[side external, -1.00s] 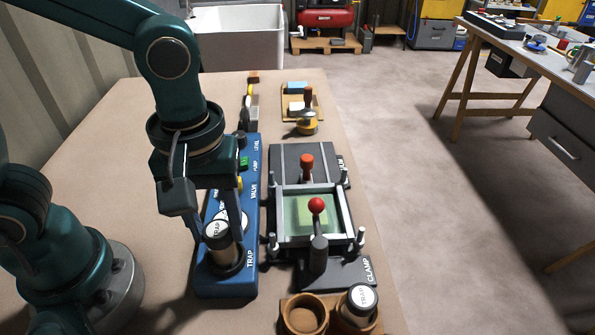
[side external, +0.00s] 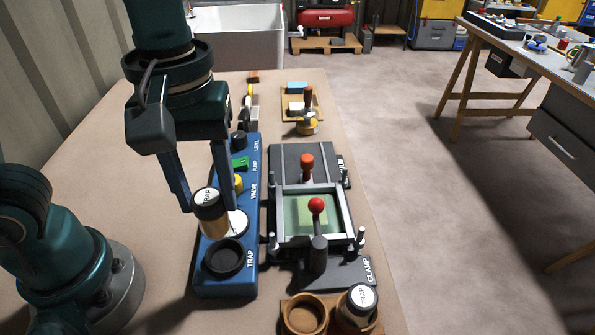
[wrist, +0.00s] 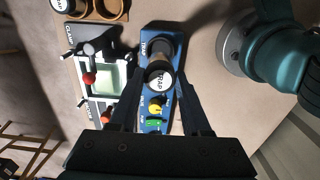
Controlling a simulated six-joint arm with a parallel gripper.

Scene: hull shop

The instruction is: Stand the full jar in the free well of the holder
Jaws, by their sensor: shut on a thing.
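My gripper (side external: 203,205) is shut on the full jar (side external: 211,222), which has a white lid marked TRAP and brownish contents. The jar is held upright above the blue panel (side external: 214,283), up and behind the panel's empty dark round TRAP socket (side external: 226,258). In the wrist view the jar (wrist: 158,78) shows between the fingers. The wooden holder (side external: 322,297) stands at the front, with an empty left well (side external: 304,315). Its right well bears another jar (side external: 357,308) with a white TRAP lid.
A clamp fixture (side external: 318,272) with a red-knobbed lever and a glass-topped frame (side external: 318,240) stands between the panel and the table's right edge. Posts rise at its corners. A small tray (side external: 301,112) with items lies further back.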

